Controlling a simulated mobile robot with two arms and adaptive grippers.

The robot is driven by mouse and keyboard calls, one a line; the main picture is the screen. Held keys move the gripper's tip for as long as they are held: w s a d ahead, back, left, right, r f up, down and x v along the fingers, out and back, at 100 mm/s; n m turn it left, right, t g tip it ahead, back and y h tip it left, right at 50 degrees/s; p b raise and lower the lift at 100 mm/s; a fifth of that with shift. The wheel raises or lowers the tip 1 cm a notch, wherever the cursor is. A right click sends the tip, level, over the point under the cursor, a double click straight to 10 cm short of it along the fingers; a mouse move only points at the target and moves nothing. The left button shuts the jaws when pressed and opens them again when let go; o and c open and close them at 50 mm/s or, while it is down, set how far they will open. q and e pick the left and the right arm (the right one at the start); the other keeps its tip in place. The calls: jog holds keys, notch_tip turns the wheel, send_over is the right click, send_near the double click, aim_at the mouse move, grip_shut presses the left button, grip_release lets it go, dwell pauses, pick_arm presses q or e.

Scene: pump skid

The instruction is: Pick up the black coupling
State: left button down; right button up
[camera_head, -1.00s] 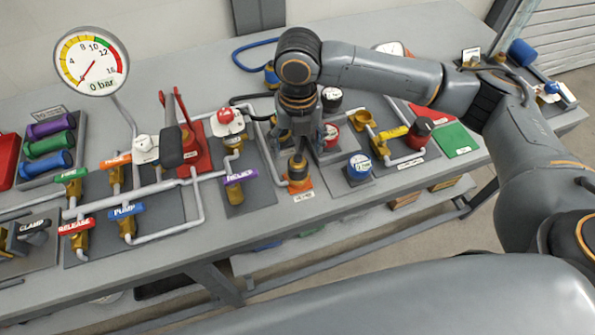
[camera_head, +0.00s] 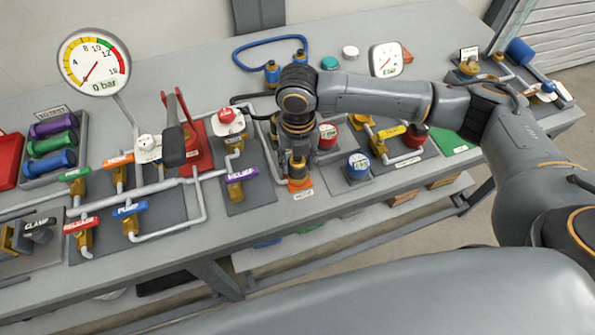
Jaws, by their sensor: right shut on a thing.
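The black coupling (camera_head: 298,170) stands on an orange pad (camera_head: 300,184) near the front middle of the bench, largely hidden by my right gripper. My right gripper (camera_head: 296,160) points straight down over it, its fingers on either side and shut on it. The coupling seems upright and still at the pad; I cannot tell whether it is lifted. My left gripper is not in view.
A purple-handled valve (camera_head: 242,175) stands close on the left. A blue hose (camera_head: 270,42) lies behind. The bench's front strip is clear.

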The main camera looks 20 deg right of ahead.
jog(key=shift+c, duration=0.2)
jog(key=shift+r, duration=0.15)
jog(key=shift+r, duration=0.25)
notch_tip(320, 180, up, 2)
jog(key=shift+w+r+b, duration=0.1)
jog(key=shift+b, duration=0.6)
jog(key=s+d+r+b, duration=0.1)
jog(key=s+d+r, duration=0.1)
jog(key=s+r, duration=0.8)
jog(key=s, duration=0.4)
jog(key=shift+d, duration=0.2)
